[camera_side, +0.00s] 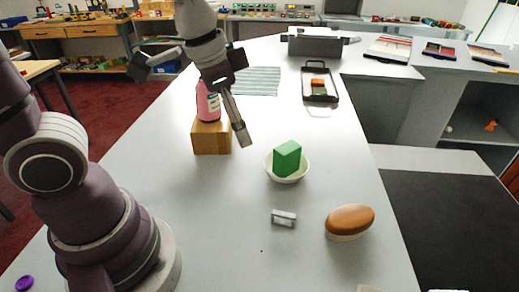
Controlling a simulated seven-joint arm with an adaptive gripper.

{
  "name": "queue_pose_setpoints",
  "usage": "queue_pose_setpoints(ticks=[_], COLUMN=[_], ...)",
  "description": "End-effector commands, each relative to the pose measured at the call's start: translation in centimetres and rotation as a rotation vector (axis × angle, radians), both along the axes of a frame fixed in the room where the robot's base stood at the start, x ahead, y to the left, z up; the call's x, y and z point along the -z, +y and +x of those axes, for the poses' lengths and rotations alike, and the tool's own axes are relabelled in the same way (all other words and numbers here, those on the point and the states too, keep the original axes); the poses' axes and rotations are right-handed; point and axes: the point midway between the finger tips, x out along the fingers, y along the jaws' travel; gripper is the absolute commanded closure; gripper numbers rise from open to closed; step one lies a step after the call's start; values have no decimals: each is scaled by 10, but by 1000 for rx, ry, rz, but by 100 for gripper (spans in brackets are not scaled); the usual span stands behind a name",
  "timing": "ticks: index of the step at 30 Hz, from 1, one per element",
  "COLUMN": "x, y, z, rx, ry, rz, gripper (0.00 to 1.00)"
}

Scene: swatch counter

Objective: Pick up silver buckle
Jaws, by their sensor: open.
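The silver buckle (284,218) is a small grey metal piece lying flat on the white counter, in the lower middle of the side view. My gripper (236,130) is open and empty. It is up and to the left of the buckle in the picture, in front of the pink bottle and wooden block, well apart from the buckle. Part of my gripper's far finger is hard to make out from this side.
A white bowl (271,170) with a green block (287,158) stands behind the buckle. A brown oval brush-like object (349,220) lies to its right. A pink bottle (207,104) stands on a wooden block (211,138). The counter left of the buckle is clear.

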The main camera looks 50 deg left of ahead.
Motion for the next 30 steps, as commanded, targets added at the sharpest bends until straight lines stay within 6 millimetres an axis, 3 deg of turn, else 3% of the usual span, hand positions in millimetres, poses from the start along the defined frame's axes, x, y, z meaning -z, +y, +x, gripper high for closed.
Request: queue_pose_setpoints(ticks=[4,10,30], x=[39,81,188], y=[-31,-57,-55], z=[29,43,50], rx=[290,521,553], ry=[152,257,273], rz=[69,114,118], gripper=[58,58,58])
